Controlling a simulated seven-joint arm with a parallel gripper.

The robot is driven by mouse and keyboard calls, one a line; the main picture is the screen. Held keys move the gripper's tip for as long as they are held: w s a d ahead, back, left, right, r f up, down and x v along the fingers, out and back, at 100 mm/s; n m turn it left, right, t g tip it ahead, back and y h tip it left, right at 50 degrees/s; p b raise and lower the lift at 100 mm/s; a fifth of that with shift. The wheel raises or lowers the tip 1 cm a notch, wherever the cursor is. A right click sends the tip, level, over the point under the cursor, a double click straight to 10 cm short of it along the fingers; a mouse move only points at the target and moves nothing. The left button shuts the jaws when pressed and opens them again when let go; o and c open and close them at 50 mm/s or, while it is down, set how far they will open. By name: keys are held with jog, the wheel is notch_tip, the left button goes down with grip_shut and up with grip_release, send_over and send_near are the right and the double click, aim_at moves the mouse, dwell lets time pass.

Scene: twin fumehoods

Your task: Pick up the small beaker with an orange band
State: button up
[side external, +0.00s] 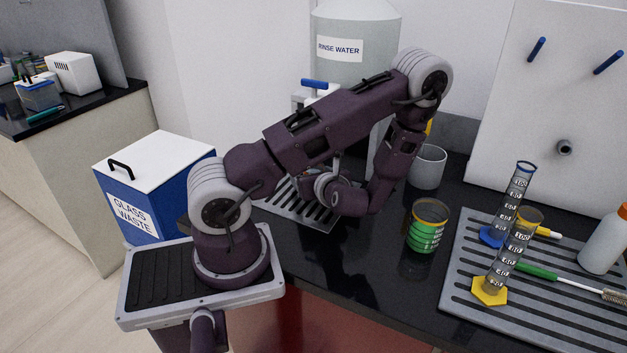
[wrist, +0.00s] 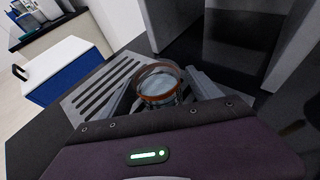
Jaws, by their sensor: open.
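The small beaker with an orange band (wrist: 158,86) shows in the wrist view, seen from above, with clear glass and an orange ring near its rim. It stands at the slotted grey drain mat. My gripper (wrist: 165,92) is open, with one finger on the left and one on the right of the beaker. I cannot tell whether either finger touches the glass. In the side view my own wrist hides most of the gripper and the beaker, above the small drain mat (side external: 312,214).
Two graduated cylinders (side external: 516,250) stand on a larger mat (side external: 545,312). The rinse water tank (side external: 355,45) is behind my arm, the blue glass waste bin (side external: 165,195) to the left.

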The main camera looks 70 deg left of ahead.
jog(key=shift+x, duration=0.95)
grip_shut()
